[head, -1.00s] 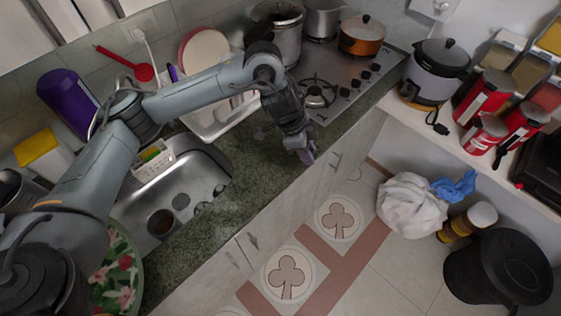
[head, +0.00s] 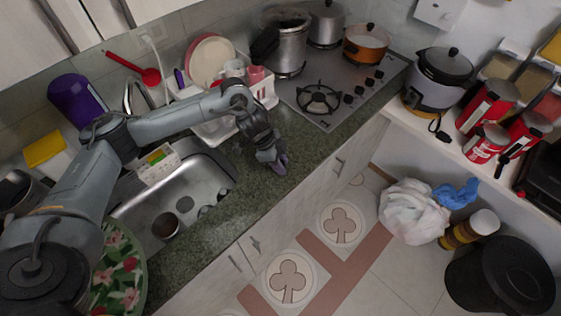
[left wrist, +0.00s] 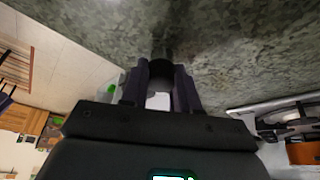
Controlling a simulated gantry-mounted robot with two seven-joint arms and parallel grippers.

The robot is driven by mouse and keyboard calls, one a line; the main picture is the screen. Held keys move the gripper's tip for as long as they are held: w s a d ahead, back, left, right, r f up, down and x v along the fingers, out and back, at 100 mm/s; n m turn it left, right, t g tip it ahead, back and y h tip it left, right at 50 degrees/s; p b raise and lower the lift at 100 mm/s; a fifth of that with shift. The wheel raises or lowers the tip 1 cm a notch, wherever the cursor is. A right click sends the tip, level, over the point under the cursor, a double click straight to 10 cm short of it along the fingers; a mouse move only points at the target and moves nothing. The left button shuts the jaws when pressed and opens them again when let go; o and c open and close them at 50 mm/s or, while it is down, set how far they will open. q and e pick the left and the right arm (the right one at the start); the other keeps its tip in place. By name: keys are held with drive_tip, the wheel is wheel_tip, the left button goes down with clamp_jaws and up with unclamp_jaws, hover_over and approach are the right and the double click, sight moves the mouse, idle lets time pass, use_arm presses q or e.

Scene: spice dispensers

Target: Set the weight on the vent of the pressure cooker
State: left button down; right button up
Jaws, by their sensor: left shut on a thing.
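The pressure cooker (head: 290,50) is the tall silver pot with a dark side handle, at the back left of the hob. Its vent is too small to make out. My left gripper (head: 279,163) is low over the green counter's front edge, left of the hob and well apart from the cooker. In the left wrist view, my left gripper (left wrist: 161,88) is shut on a small dark round piece, seemingly the weight (left wrist: 162,68). The fingers hide part of it. In the head view the piece cannot be made out. My right gripper is not in view.
A lidded silver pot (head: 326,24) and an orange pot (head: 367,46) stand behind and right on the hob. The front burner (head: 318,100) is bare. A dish rack (head: 215,125) and sink (head: 190,190) lie left. The counter (head: 310,150) beside the gripper is clear.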

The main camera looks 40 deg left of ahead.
use_arm(q)
drive_tip(key=shift+f, duration=0.2)
drive_tip(key=shift+f, duration=0.1)
drive_tip(key=c, duration=0.8)
unclamp_jaws()
drive_tip(key=shift+c, duration=0.2)
drive_tip(key=v, duration=1.2)
drive_tip(key=shift+b, duration=0.45)
drive_tip(key=shift+d, duration=0.1)
